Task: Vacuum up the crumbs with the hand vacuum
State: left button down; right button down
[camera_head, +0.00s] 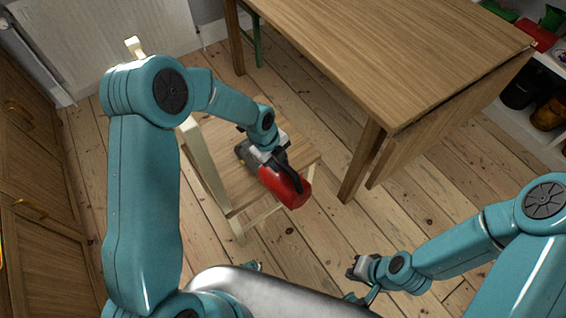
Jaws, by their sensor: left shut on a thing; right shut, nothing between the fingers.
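The hand vacuum (284,186) is red with a dark handle. My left gripper (279,158) is shut on it and holds it over the seat of a wooden chair (222,170). The vacuum's red end points to the lower right, and part of it is hidden by the gripper. Whether it touches the seat, I cannot tell. My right gripper (354,268) is shut and empty, low over the floorboards at the lower middle. I cannot make out any crumbs in this view.
A wooden table (400,55) stands at the upper right, its leg close to the chair. A wooden cabinet (40,190) lines the left side, and a radiator (100,40) is at the back wall. A shelf (540,75) with pots is at the far right. Floorboards between table and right arm are clear.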

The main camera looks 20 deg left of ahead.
pick_arm(q)
jog(key=shift+w+a+r+p, duration=0.1)
jog(key=shift+w+a+p, duration=0.1)
jog(key=shift+w+a, duration=0.4)
jog(key=shift+w+a+p, duration=0.15)
jog(key=shift+w+a, duration=0.15)
jog(key=shift+a, duration=0.55)
jog(key=shift+w+a, duration=0.4)
jog(key=shift+a, duration=0.25)
jog(key=shift+w+a, duration=0.35)
jog(key=shift+a, duration=0.3)
jog(key=shift+a+r, duration=0.1)
jog(key=shift+r, duration=0.15)
jog(key=p+v, duration=0.2)
jog(key=v, duration=0.1)
jog(key=d+p+v, duration=0.1)
jog(key=v, duration=0.1)
jog(key=shift+w+r, duration=0.25)
jog(key=shift+w, duration=0.05)
jog(key=shift+d+r, duration=0.1)
